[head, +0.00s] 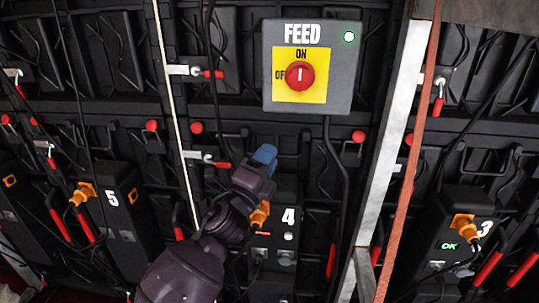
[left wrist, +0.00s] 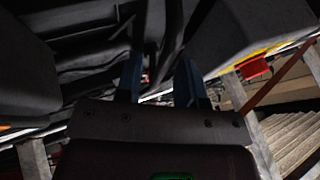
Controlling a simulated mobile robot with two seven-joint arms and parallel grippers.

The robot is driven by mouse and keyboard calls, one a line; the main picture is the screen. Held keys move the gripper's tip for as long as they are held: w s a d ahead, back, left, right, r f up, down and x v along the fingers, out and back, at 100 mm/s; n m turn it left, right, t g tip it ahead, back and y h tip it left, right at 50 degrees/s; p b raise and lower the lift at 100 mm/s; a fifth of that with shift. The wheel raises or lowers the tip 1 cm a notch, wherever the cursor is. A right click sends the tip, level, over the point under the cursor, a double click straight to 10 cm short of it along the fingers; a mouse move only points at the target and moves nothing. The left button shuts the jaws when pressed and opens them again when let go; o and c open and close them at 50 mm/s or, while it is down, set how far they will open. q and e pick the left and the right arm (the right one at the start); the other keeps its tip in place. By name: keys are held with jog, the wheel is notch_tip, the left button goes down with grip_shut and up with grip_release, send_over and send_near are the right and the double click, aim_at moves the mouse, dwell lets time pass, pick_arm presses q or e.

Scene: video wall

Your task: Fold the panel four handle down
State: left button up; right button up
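The panel four box (head: 288,237) is a black unit with a white "4", on the wall low in the middle of the head view. An orange plug (head: 260,215) sits at its upper left. My left gripper (head: 264,155) is at the upper left of this box, its blue fingers pointing up toward the wall. In the left wrist view my two blue fingers (left wrist: 161,82) stand apart with a gap between them. I cannot make out anything held in the gap. I cannot single out the panel four handle; my arm covers part of that area. My right gripper is in neither view.
A grey FEED box (head: 335,90) with a red knob (head: 300,75) is above. Red-tipped latches (head: 212,161) and hanging cables surround the arm. A pale metal post (head: 388,130) stands to the right. Panel boxes 5 (head: 124,230) and 3 (head: 450,225) flank box 4.

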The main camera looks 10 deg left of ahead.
pick_arm(q)
jog(key=v, duration=0.9)
jog(key=shift+s, duration=0.3)
jog(key=shift+a+f, duration=0.1)
